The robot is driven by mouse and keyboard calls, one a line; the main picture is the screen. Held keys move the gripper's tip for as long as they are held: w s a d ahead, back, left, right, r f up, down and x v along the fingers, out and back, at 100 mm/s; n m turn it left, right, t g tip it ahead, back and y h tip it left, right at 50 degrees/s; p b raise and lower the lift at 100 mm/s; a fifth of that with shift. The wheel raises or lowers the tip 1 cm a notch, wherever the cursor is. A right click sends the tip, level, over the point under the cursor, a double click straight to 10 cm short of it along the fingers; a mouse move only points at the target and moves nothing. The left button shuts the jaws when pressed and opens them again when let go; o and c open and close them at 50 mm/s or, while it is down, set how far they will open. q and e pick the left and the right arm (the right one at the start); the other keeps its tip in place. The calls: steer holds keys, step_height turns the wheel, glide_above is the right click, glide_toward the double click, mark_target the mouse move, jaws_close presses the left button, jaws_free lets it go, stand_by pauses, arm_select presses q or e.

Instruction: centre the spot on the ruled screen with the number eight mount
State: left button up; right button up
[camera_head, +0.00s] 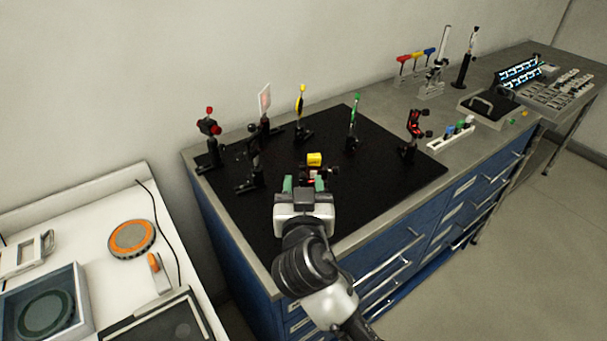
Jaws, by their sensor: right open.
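My right gripper (304,184) is open, with green pads on its fingers, over the front of the black optical board (390,182). A small dark mount (331,171) with a reddish patch sits just beyond the fingertips, partly hidden by them. A pale card with a pinkish face (264,103), perhaps the ruled screen, stands upright at the back left. I cannot read any mount's number or tell where the spot lies. My left gripper is out of view.
Other upright mounts stand on the board: red-knobbed (209,128), black (253,158), yellow (300,103), green (353,118) and red (414,124). A white rack (450,136) lies to the right. A white side table (95,220) stands at left. The board's front right is clear.

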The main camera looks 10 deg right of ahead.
steer(key=shift+x, duration=0.8)
jaws_close()
steer(key=shift+n+p, duration=0.3)
steer(key=shift+n, duration=0.1)
steer(key=n+p, duration=0.2)
steer(key=n, duration=0.2)
steer(key=shift+r+n, duration=0.1)
steer(key=shift+n, duration=0.2)
steer(key=n+p, duration=0.2)
steer(key=n, duration=0.3)
steer(key=shift+p, duration=0.4)
steer(key=shift+n, duration=0.4)
